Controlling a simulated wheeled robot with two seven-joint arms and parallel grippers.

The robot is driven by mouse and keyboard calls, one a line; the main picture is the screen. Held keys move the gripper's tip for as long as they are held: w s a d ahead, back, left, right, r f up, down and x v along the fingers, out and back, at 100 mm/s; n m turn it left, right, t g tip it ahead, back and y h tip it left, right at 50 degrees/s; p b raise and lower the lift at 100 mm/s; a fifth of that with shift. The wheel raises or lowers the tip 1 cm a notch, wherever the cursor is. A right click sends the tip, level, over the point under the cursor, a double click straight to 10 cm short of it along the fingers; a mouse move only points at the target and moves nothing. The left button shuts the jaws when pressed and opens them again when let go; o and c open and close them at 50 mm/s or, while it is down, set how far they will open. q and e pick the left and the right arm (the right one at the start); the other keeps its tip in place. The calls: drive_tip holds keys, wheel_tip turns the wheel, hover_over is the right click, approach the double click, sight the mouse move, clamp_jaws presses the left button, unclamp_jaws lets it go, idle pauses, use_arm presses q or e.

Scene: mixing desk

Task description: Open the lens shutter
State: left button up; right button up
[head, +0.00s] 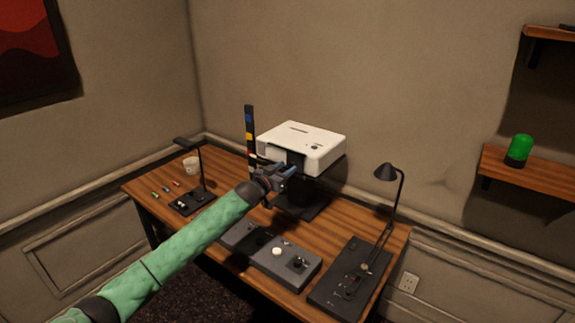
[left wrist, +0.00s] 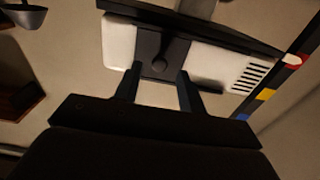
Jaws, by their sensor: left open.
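A white projector (head: 302,141) sits on a dark stand (head: 302,205) at the back of the desk. Its front shows in the left wrist view (left wrist: 119,47), where the picture appears turned over. A dark panel, which looks like the lens shutter (left wrist: 148,43), covers the middle of that front and bears a dark round knob (left wrist: 165,51). My left gripper (head: 288,171) is open in front of the projector. In the left wrist view its two fingers (left wrist: 156,78) stand apart, one on either side of the knob's line. I cannot tell whether they touch anything. My right gripper is out of view.
A dark post with coloured blocks (head: 249,135) stands beside the projector. A grey control box (head: 262,252) lies at the desk's front, a black panel (head: 345,275) and lamp (head: 388,172) at right.

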use_arm(q)
drive_tip(key=shift+x, duration=0.85)
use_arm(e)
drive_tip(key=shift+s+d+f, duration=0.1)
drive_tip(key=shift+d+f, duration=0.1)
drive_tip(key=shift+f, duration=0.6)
